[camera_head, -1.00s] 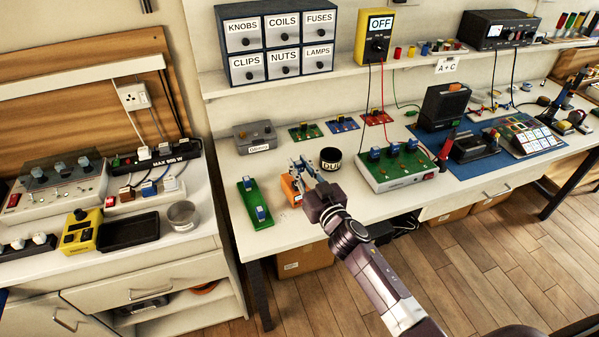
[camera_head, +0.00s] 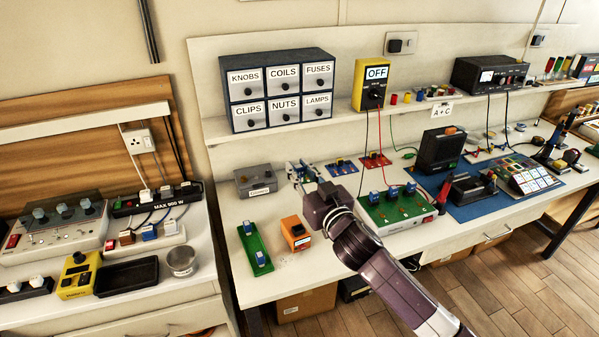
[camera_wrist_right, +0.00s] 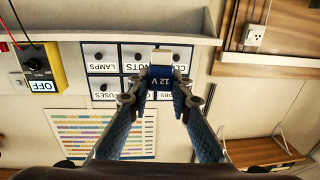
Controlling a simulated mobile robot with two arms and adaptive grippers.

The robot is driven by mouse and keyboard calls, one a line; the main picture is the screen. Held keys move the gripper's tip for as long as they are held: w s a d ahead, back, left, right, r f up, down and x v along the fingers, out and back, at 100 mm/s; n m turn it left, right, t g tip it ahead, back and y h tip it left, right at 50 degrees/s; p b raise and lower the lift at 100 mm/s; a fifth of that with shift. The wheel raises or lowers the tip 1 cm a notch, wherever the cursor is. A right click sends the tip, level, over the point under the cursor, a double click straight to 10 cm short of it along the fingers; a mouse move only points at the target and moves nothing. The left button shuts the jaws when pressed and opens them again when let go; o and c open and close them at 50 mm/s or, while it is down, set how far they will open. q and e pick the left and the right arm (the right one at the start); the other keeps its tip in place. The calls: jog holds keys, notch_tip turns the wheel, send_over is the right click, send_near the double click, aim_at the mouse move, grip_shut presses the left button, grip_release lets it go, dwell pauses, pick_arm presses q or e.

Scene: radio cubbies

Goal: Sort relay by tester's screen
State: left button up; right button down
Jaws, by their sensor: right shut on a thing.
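My right gripper (camera_head: 303,174) is raised above the bench, shut on a blue relay. In the wrist view the relay (camera_wrist_right: 161,77) is clamped between the two blue fingers and reads "12 V". The orange tester (camera_head: 295,233) stands below on the bench, apart from the gripper; its screen is too small to read. The green strip (camera_head: 254,249) beside it bears two blue relays. The green-topped board (camera_head: 397,209) bears several blue relays. The yellow meter (camera_head: 371,86) on the shelf shows "OFF". My left gripper is out of view.
Small blue (camera_head: 341,168) and red (camera_head: 376,160) boards lie behind my right arm. A grey box (camera_head: 257,181) stands at the back left of the bench. Labelled drawers (camera_head: 278,91) stand on the shelf (camera_head: 208,133). A gap separates the left cabinet (camera_head: 190,304) from the bench.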

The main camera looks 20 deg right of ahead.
jog(key=shift+f+b, duration=4.6)
jog(key=shift+f, duration=1.75)
jog(key=shift+r, duration=0.1)
